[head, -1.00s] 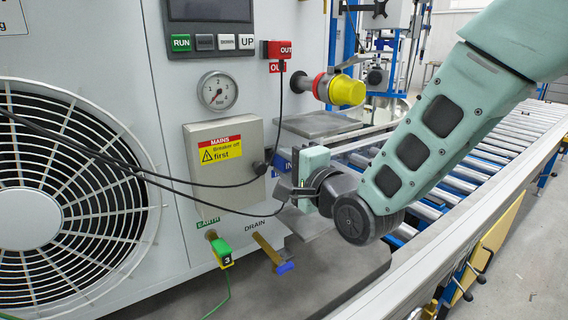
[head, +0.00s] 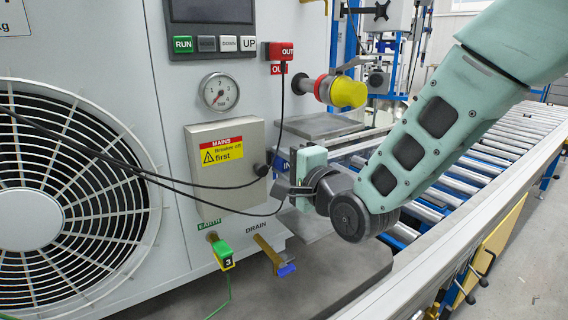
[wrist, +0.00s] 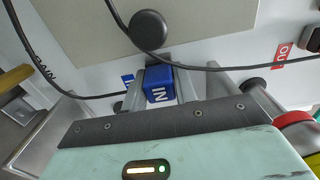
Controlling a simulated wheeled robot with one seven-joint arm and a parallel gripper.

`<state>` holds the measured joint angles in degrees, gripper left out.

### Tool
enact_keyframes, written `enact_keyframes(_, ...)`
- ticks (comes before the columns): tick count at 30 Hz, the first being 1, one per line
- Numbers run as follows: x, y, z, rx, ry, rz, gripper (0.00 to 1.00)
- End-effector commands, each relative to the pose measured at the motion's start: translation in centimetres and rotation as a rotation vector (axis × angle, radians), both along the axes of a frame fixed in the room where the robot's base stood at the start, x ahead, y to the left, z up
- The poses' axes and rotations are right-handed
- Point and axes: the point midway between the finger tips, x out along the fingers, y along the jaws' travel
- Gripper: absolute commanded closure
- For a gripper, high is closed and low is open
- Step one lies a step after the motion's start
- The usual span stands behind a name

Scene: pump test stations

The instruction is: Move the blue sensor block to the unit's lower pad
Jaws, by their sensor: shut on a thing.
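The blue sensor block (wrist: 158,85), marked IN, sits between the fingers of my gripper (wrist: 152,97) in the wrist view. My gripper is shut on it. In the head view my gripper (head: 283,188) is close to the unit's front, right of the grey warning box, and the block is hidden there. The lower pad (head: 312,226) is a grey metal plate below my gripper, partly hidden by it. In the wrist view a metal plate at the left (wrist: 42,142) looks like this pad. The block appears apart from it.
The upper pad (head: 322,126) is above my gripper, with a yellow-capped outlet (head: 346,92) over it. Black cables (head: 200,186) run across the box close to my gripper. The drain tap (head: 272,255) and green earth clamp (head: 222,252) are at lower left. A roller conveyor (head: 470,170) stands right.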

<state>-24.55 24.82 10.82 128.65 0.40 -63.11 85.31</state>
Motion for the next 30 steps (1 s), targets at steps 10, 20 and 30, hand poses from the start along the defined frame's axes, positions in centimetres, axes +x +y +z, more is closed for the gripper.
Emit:
enact_keyframes(10,0.1,0.0,0.0,0.000,0.000,0.000,0.46)
enact_keyframes(20,-2.3,-1.6,0.0,-0.001,-0.001,-0.001,0.46)
enact_keyframes(30,-7.5,-5.1,-0.5,0.004,-0.006,0.001,0.46)
